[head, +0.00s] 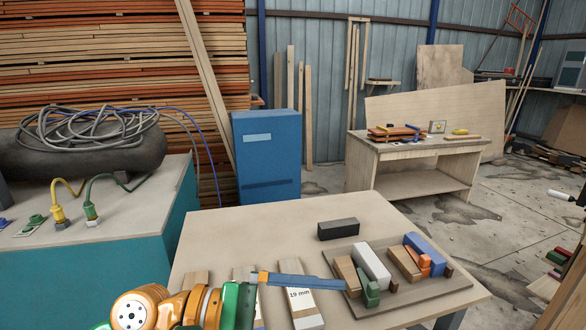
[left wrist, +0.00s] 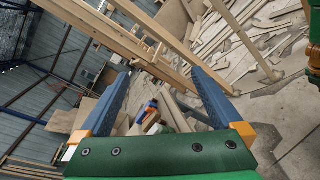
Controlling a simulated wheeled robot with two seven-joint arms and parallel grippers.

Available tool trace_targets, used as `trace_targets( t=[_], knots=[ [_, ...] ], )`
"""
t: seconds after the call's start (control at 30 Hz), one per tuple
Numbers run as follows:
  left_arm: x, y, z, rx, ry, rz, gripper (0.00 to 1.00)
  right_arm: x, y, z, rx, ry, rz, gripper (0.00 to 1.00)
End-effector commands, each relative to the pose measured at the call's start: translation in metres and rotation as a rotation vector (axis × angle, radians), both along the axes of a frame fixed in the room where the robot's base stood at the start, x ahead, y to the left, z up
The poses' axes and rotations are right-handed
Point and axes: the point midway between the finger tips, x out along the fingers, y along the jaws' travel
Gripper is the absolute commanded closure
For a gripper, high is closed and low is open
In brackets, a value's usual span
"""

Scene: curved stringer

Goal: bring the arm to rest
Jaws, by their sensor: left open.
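My left gripper (head: 310,282) reaches in from the bottom left of the head view, low over the front of the wooden table (head: 290,220). Its blue finger points right, in front of a wooden piece labelled "19 mm" (head: 302,301). In the left wrist view the two blue fingers of this gripper (left wrist: 160,76) stand wide apart with nothing held between them. The coloured blocks appear small and distant between them. My right gripper is not seen in the head view.
A board (head: 440,287) on the table holds a white block (head: 371,262), a blue block (head: 425,252) and several others. A black block (head: 338,229) lies behind it. A teal bench (head: 178,210) stands left, a blue cabinet (head: 267,155) behind. The table's back left is clear.

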Motion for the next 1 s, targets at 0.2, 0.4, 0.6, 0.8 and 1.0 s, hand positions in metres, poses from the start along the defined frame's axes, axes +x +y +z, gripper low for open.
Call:
trace_targets(
  t=[0.2, 0.4, 0.6, 0.8, 1.0],
  knots=[
    [0.091, 0.093, 0.046, -1.330, 1.431, 0.269, 0.00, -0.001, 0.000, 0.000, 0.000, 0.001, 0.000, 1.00],
    [0.096, 0.187, -0.129, 2.141, -2.133, -0.534, 0.00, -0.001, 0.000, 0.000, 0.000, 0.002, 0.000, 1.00],
    [0.014, 0.207, -0.247, 1.765, -1.493, -0.533, 0.00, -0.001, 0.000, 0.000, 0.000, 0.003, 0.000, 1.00],
    [-0.079, 0.203, -0.305, 1.524, -1.030, -0.553, 0.00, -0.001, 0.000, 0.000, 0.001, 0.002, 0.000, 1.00],
    [-0.106, 0.199, -0.383, 1.440, -0.860, -0.589, 0.00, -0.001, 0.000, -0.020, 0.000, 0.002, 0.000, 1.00]
  ],
)
